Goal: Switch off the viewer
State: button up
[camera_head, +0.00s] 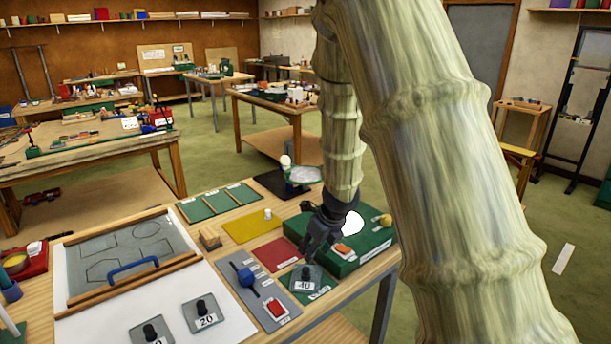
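I cannot tell for certain which thing is the viewer. A green box (364,256) at the table's right side bears an orange switch (343,249), a bright white disc (352,222) and a yellow knob (386,220). A grey panel (248,276) to its left carries a blue lever (246,277) and a red switch (277,308). My dark gripper (318,246) points down at the left part of the green box, just left of the orange switch. Its fingers are small and dark, so their opening and any contact are unclear.
A weight labelled 40 (306,280) stands below my gripper; a weight labelled 20 (204,312) is nearer the front left. A framed drawing board with a blue handle (134,265) lies left. Red (276,253) and yellow (248,227) mats lie between. My arm hides the right side.

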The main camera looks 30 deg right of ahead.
aim_at(341, 248)
jog(key=z, duration=1.35)
